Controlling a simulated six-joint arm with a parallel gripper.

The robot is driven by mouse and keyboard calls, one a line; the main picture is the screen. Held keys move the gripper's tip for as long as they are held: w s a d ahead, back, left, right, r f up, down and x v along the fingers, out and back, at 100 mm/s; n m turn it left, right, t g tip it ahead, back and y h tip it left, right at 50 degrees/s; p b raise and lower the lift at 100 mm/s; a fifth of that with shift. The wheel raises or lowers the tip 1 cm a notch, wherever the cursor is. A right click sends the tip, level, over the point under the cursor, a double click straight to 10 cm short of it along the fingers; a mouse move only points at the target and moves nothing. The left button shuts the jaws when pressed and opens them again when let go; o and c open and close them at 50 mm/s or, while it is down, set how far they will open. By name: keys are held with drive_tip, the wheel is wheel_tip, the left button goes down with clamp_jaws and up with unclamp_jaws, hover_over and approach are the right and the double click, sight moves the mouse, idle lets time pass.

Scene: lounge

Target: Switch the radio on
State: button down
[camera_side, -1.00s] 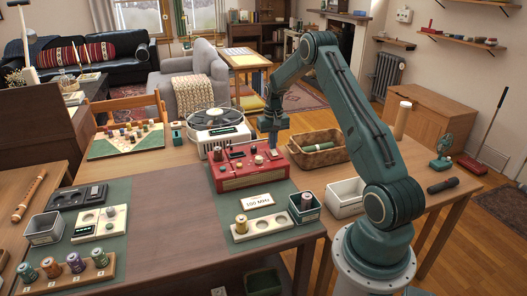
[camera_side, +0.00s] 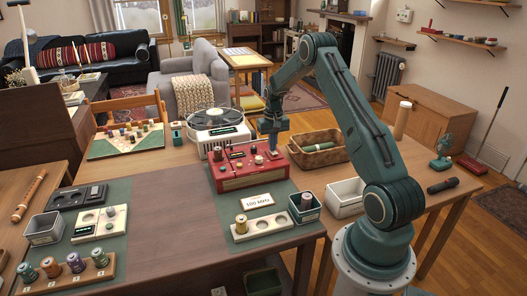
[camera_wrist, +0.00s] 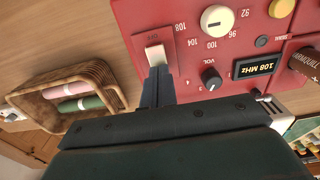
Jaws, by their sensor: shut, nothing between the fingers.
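The red radio (camera_side: 240,184) stands on the table, and its top panel (camera_wrist: 195,65) fills the upper right of the wrist view. A white rocker switch (camera_wrist: 156,55) sits at the panel's left edge, with a small label beyond it too blurred to read surely. The panel also has a white tuning dial (camera_wrist: 217,20), a dark VOL knob (camera_wrist: 211,78) and a display (camera_wrist: 256,66) showing 108 MHz. My gripper (camera_wrist: 158,72) is shut and empty, its tips at the switch's near end and hiding part of it. I cannot tell whether they touch. In the side view my gripper (camera_side: 272,150) points down over the radio's right end.
A wicker basket (camera_side: 318,158) with rolled items stands close right of the radio. A white record player (camera_side: 216,136) stands behind it. A card (camera_side: 257,201) reading 100 MHz and a tray (camera_side: 262,226) with a spool lie in front.

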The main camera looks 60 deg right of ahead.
wheel_tip(320, 180, up, 7)
idle(1.0)
idle(0.3)
drive_tip(key=s+a+r+n+t+h, duration=0.1)
drive_tip(key=s+a+r+n, duration=0.1)
drive_tip(key=a+r, duration=0.9)
drive_tip(key=s+a+r+n+t, duration=0.2)
drive_tip(key=a+r, duration=0.6)
drive_tip(key=a, duration=0.4)
drive_tip(key=s+a+n+t+y, duration=0.1)
drive_tip(key=s+a+n, duration=0.4)
drive_tip(key=s+a, duration=1)
drive_tip(key=shift+s+a+r+t, duration=0.15)
drive_tip(key=shift+s+r+t, duration=0.5)
drive_tip(key=shift+s, duration=1.15)
drive_tip(key=shift+f, duration=0.2)
